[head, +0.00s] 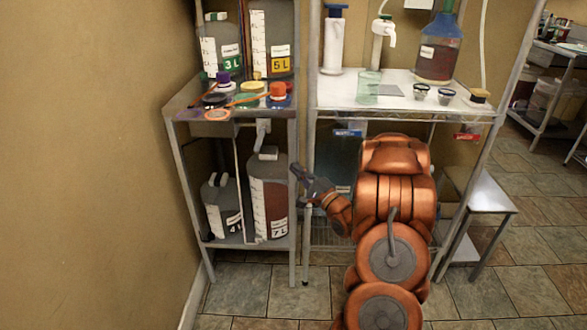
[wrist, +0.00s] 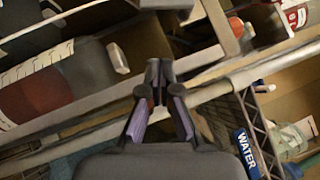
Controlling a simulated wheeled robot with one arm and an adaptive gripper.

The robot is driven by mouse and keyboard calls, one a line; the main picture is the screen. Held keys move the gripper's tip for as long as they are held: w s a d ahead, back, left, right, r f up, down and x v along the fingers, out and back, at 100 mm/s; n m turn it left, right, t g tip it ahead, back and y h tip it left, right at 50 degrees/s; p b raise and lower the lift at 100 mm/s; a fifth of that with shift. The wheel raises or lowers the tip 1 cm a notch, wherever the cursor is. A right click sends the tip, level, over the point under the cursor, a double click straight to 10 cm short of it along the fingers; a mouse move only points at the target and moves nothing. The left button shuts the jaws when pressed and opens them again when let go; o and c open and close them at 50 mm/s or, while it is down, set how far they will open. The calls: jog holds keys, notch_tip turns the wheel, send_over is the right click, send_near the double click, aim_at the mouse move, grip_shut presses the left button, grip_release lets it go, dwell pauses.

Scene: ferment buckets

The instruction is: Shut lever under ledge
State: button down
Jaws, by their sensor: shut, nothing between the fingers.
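A pale tap-like fitting (head: 262,130) hangs under the ledge of the left shelf's upper tier (head: 232,129), above the capped 7 L jug (head: 270,205). I take this fitting to be the lever; its handle is too small to tell whether it is open or shut. My gripper (head: 299,172) is in front of the rack post, right of the jug and lower than the fitting, apart from it. In the wrist view my gripper (wrist: 154,72) is shut with empty fingertips, pointing at the shelf frame. The jug (wrist: 50,92) shows there at left.
A smaller 4 L jug (head: 221,207) stands left of the 7 L jug. Cups, lids and markers crowd the upper tier. A metal post (head: 302,225) stands close beside my gripper. The wire rack's white top (head: 400,98) holds bottles and cups. Tiled floor is free in front.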

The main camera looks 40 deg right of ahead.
aim_at(260, 139)
jog(key=w+a+r, duration=0.3)
jog(key=w, duration=0.7)
jog(key=shift+b, duration=0.4)
jog(key=shift+w+a+r+m+p, duration=0.15)
jog(key=shift+w+m+p, duration=0.05)
jog(key=shift+m+p, duration=0.15)
